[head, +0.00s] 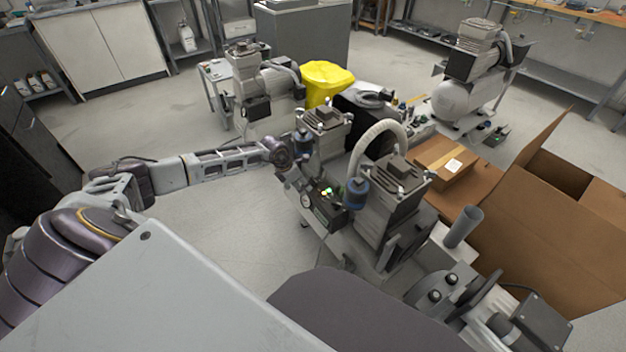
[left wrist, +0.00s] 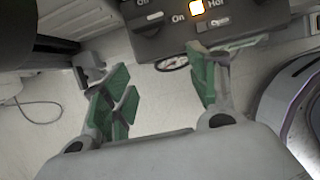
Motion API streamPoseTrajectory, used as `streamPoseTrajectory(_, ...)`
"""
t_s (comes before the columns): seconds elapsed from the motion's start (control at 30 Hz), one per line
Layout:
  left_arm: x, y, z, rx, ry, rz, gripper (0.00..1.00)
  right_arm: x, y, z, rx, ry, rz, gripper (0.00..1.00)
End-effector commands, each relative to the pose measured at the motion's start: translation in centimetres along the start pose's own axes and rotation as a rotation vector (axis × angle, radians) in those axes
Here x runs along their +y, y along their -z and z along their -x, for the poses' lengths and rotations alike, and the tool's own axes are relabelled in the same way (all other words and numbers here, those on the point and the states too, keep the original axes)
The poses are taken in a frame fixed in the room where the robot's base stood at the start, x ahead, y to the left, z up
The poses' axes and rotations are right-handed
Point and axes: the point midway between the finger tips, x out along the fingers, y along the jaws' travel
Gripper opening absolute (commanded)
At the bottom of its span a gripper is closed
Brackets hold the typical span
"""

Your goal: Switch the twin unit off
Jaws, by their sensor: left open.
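The twin unit (head: 385,205) stands at the centre of the head view, with two grey motor blocks and a white curved hose. Its dark control box (head: 322,205) faces left, with green lights lit and a round gauge below. My left gripper (head: 290,176) is at the left side of this box; its fingertips are hard to make out there. In the left wrist view the green-padded fingers of my left gripper (left wrist: 162,95) are spread, with nothing between them. The control panel (left wrist: 185,28) lies just beyond them, with On labels and a lit orange-white lamp. The switch positions are unclear.
Open cardboard boxes (head: 565,215) stand to the right of the unit. A yellow bin (head: 326,82) and another compressor (head: 252,85) are behind it. A further compressor (head: 470,75) stands at the back right. The floor left of the unit is clear.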

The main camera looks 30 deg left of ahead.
Motion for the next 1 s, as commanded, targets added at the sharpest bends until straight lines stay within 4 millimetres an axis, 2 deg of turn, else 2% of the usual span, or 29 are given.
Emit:
streamPoseTrajectory(0.63,0.0,-5.5,-2.3,-0.002,0.0,0.001,0.59,-0.5,0.0,1.4,0.024,0.011,0.004,0.4)
streamPoseTrajectory(1.0,0.0,-5.5,-3.5,0.0,0.0,0.001,0.59,-0.6,0.8,2.7,0.052,0.014,0.008,0.4)
